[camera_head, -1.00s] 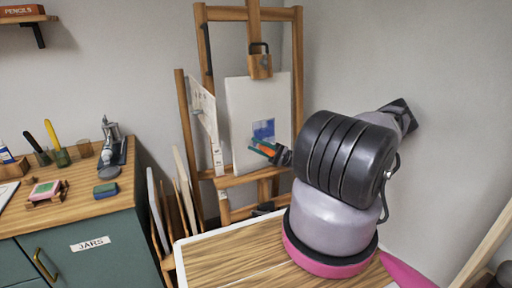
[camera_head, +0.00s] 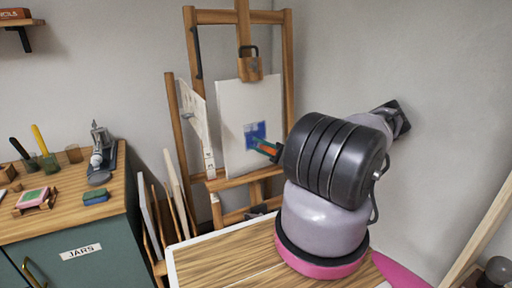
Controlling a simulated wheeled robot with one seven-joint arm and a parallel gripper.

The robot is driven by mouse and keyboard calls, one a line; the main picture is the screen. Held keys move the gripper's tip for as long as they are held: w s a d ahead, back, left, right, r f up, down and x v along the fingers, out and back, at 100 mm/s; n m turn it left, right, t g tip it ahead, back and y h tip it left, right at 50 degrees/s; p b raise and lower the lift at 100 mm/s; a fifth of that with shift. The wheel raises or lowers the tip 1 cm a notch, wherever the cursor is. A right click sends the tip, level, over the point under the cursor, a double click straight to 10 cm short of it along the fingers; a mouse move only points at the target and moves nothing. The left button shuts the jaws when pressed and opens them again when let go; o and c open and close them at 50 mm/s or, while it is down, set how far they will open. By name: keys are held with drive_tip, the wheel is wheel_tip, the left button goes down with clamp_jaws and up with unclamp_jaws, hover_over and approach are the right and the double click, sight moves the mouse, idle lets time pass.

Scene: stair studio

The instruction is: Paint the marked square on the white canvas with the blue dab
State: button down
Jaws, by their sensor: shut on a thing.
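The white canvas (camera_head: 233,107) stands upright on the wooden easel (camera_head: 190,120). A blue painted patch (camera_head: 255,131) is on its lower right part, with some paler bits at its left side. My gripper (camera_head: 264,149), with orange and teal showing at its tip, is at the patch's lower right edge. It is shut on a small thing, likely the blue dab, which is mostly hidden. I cannot tell whether it touches the canvas. The outline of the marked square is too small to make out apart from the paint.
My arm covers the area right of the canvas. A wooden table (camera_head: 225,262) lies in front of the easel. A green cabinet (camera_head: 75,245) at left bears a blue sponge-like block (camera_head: 95,197), a pink-and-green pad (camera_head: 32,196) and jars. Boards (camera_head: 150,205) lean beside the easel.

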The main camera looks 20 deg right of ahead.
drive_tip(key=shift+w+d, duration=0.65)
drive_tip(key=shift+d, duration=2.45)
drive_tip(key=shift+s+a+r, duration=0.7)
drive_tip(key=shift+s+a, duration=0.35)
drive_tip(key=shift+a, duration=4.55)
drive_tip(key=shift+w+d+r, duration=0.2)
drive_tip(key=shift+w+d, duration=0.05)
drive_tip(key=shift+d, duration=0.9)
drive_tip(key=shift+w+d+r, duration=0.15)
drive_tip(key=shift+w+d, duration=0.1)
drive_tip(key=shift+d, duration=0.9)
drive_tip(key=shift+w+d+r, duration=0.2)
drive_tip(key=shift+w+d, duration=0.05)
drive_tip(key=shift+d, duration=0.9)
drive_tip(key=shift+w+d+r, duration=0.3)
drive_tip(key=shift+d+r, duration=0.4)
drive_tip(key=shift+d, duration=0.1)
